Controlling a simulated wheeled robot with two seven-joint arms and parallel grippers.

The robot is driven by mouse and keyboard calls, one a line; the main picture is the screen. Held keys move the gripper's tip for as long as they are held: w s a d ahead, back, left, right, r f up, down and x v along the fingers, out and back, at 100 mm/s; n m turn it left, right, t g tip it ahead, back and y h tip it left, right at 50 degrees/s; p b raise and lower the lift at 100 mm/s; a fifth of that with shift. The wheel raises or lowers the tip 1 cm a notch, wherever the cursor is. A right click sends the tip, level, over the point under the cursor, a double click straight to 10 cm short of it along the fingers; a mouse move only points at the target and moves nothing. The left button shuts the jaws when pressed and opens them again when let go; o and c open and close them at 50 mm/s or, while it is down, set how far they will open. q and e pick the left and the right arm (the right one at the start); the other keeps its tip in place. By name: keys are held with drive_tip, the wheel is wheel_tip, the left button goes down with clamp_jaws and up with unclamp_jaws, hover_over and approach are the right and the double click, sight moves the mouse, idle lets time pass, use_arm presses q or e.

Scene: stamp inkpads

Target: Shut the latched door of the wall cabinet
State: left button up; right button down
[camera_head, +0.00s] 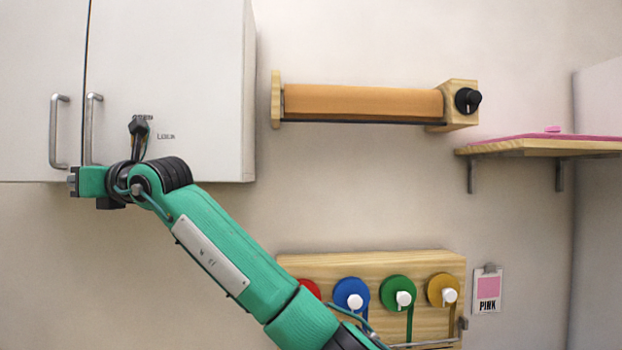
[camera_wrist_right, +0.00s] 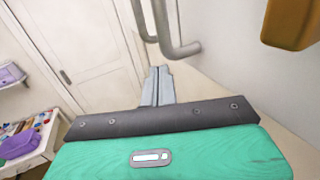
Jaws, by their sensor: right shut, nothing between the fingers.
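The white wall cabinet (camera_head: 190,75) hangs at the upper left of the head view. Its two doors, left (camera_head: 35,60) and right (camera_head: 150,50), look nearly flush, with a thin dark line between them; whether a small gap remains I cannot tell. Each has a vertical metal bar handle, left (camera_head: 54,132) and right (camera_head: 90,125). My right gripper (camera_head: 72,181) is at the cabinet's lower edge, just below the handles. In the right wrist view its fingers (camera_wrist_right: 157,72) are together and empty, with the handles (camera_wrist_right: 165,30) close ahead. My left gripper is not in view.
A paper roll holder (camera_head: 365,102) is on the wall right of the cabinet. Below it is a wooden board with coloured discs (camera_head: 398,287). A wooden shelf (camera_head: 530,150) is at the right. The wrist view shows a table (camera_wrist_right: 40,145) with purple items at left.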

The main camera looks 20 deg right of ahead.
drive_tip(key=shift+w+d+m+t+h, duration=0.15)
drive_tip(key=shift+w+m+t+h, duration=0.45)
drive_tip(key=shift+w, duration=0.65)
